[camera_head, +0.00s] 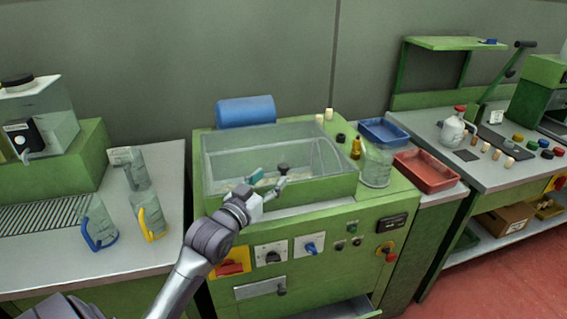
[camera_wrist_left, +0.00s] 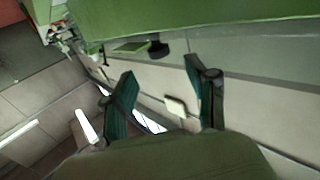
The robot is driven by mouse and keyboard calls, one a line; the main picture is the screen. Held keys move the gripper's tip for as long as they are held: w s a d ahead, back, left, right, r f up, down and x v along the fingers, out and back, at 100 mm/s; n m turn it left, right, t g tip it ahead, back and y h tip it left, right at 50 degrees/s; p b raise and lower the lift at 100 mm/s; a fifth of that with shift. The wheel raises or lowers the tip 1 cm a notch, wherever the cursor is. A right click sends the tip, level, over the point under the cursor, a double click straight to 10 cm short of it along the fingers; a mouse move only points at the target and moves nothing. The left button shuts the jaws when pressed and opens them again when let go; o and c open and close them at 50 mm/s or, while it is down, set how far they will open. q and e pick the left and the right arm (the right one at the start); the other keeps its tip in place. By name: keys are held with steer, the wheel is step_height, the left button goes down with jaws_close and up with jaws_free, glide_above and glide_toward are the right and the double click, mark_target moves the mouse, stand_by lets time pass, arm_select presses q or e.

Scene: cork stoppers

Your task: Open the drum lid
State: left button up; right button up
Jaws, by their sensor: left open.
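The green machine (camera_head: 330,225) stands in the middle of the head view. Its drum lid (camera_head: 235,145) is a clear cover over the trough on top and looks down; its exact angle is hard to tell. A dark knob (camera_head: 283,167) shows at the middle of the cover. My left gripper (camera_head: 268,180) is open and empty at the cover's front edge, its fingers pointing toward the knob, apparently without touching it. In the left wrist view my open fingers (camera_wrist_left: 160,68) have a dark round part (camera_wrist_left: 158,48) beyond them. My right gripper is not in view.
A blue cylinder (camera_head: 246,110) lies behind the trough. A glass jar (camera_head: 377,168) and an amber bottle (camera_head: 356,147) stand right of it. Blue and red trays (camera_head: 428,182) are farther right. Two jugs (camera_head: 99,225) stand on the left table.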

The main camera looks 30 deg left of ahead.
mark_target(281, 168)
arm_select(q)
steer(key=w, duration=0.5)
steer(key=w+p, duration=0.1)
steer(key=w, duration=0.1)
steer(key=shift+w+a, duration=0.3)
steer(key=shift+w, duration=0.05)
jaws_close()
